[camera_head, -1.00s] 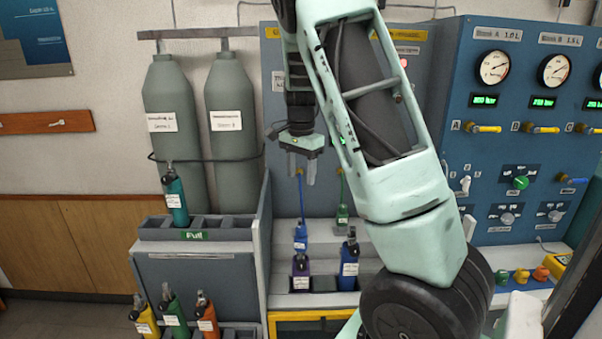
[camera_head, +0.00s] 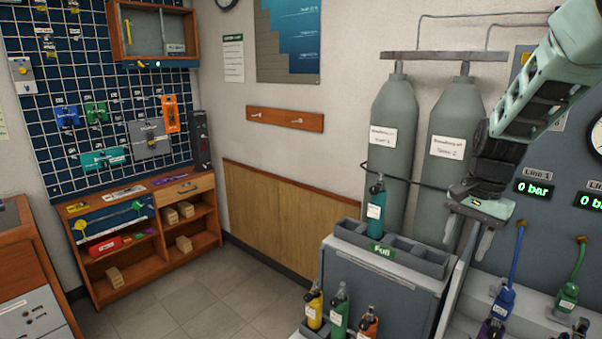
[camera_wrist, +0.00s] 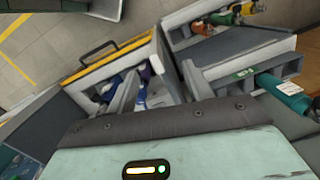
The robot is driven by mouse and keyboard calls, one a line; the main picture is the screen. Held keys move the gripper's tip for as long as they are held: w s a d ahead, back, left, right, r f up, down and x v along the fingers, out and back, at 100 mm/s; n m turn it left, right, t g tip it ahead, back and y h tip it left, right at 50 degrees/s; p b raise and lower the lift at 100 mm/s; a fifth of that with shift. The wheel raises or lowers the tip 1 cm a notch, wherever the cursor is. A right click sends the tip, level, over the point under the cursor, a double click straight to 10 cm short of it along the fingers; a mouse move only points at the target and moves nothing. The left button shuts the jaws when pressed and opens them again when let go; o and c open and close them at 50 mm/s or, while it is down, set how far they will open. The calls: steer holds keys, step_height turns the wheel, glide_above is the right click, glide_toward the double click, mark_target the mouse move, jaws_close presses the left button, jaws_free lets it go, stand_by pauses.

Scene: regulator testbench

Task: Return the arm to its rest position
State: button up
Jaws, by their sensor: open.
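My gripper (camera_head: 466,238) hangs at the right of the head view, fingers pointing down, in front of the lower part of the right grey tank. Its two fingers are apart with nothing between them. My pale green arm (camera_head: 550,85) reaches in from the upper right and is bent at the wrist. In the wrist view my gripper (camera_wrist: 160,92) is also open and empty, above an open yellow-edged drawer or tray (camera_wrist: 112,62) holding blue and purple items. I cannot tell the exact height of the fingers above it.
A rack marked "Full" (camera_head: 345,232) holds a teal bottle (camera_head: 376,207) left of my gripper. Yellow, green and orange bottles (camera_head: 340,310) stand below. Blue (camera_head: 503,300) and green (camera_head: 567,297) bottles connect to hoses at right. The floor (camera_head: 205,305) at left is clear.

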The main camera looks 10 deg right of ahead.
steer(key=s+a+f+n+b, duration=0.1)
steer(key=s+a+n, duration=0.15)
steer(key=a, duration=0.45)
steer(key=s+a+n, duration=0.2)
steer(key=a+n, duration=0.1)
steer(key=a, duration=0.3)
steer(key=s+a+f+n+b, duration=0.2)
steer(key=s+a+f+n, duration=0.1)
steer(key=s+a+n, duration=1.1)
steer(key=s+a, duration=0.1)
steer(key=s, duration=0.4)
steer(key=shift+f+h, duration=0.15)
steer(key=shift+h, duration=0.15)
steer(key=shift+w+n, duration=0.1)
steer(key=shift+n, duration=0.15)
